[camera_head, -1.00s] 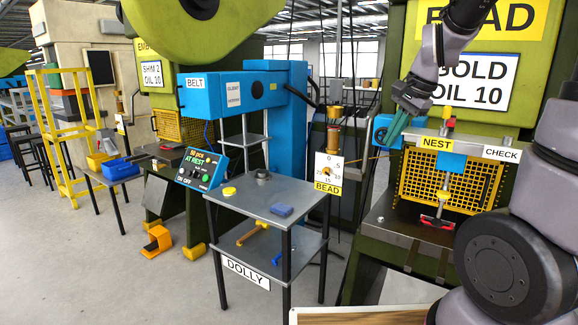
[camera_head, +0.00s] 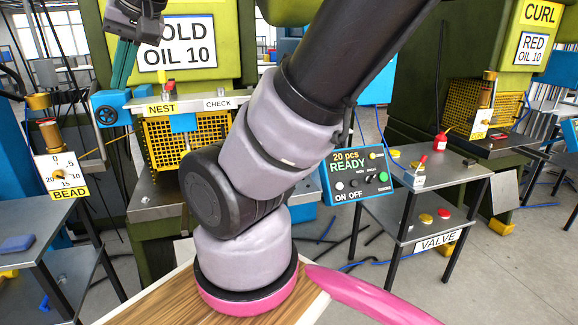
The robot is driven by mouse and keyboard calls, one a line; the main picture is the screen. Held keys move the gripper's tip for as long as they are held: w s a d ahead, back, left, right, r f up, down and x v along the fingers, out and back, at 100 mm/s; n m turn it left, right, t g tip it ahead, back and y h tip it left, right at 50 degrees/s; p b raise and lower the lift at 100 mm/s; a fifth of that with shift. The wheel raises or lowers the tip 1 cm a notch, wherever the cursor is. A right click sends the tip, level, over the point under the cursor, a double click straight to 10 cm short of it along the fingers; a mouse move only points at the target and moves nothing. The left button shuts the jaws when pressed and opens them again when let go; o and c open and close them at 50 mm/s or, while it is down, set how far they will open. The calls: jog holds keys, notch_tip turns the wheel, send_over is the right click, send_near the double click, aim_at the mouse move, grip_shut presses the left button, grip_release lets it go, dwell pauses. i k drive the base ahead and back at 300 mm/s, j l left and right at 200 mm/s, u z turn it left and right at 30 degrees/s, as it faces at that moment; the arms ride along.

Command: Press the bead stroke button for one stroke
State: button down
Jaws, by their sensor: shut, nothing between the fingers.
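The control box (camera_head: 356,178) at right of centre has a lit screen reading "20 pcs READY". ON and OFF are lettered under its left buttons, and a green button (camera_head: 383,176) sits at its lower right above small lettering that seems to read STROKE. My gripper (camera_head: 119,84) is at the upper left, shut and empty, with teal fingers pointing down. It appears in front of the green press, above and left of the NEST sign (camera_head: 162,109), far left of the box. My arm crosses the middle and hides part of the press.
The CURL press (camera_head: 545,50) is farther right. Clear floor lies at the lower right.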

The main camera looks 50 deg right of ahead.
aim_at(383, 176)
jog(key=z, duration=2.25)
